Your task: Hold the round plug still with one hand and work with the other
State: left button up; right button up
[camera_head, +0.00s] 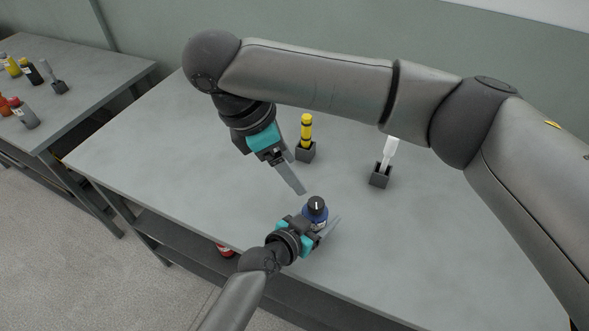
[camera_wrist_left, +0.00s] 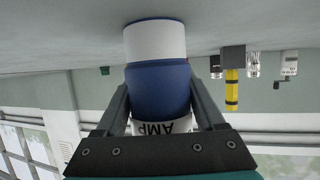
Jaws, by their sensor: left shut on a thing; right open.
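The round plug (camera_head: 316,213) is a blue cylinder with a black top that bears a white line, near the table's front edge. In the left wrist view it (camera_wrist_left: 160,92) is blue with white bands and part of a label reading AMP. My left gripper (camera_head: 321,222) is shut around its blue body; one finger shows on each side in the left wrist view. No contact with the top is clear.
On the grey table (camera_head: 220,190), a yellow and black tool (camera_head: 306,127) and a white tool (camera_head: 389,152) stand in dark holders behind the plug. A side table (camera_head: 90,66) at the left carries several bottles. A red item (camera_head: 225,251) lies below the tabletop. The table's left part is clear.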

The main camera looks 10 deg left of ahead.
pick_arm(q)
jog(key=o, duration=1.5)
jog(key=shift+c, duration=0.2)
jog(key=shift+s, duration=0.1)
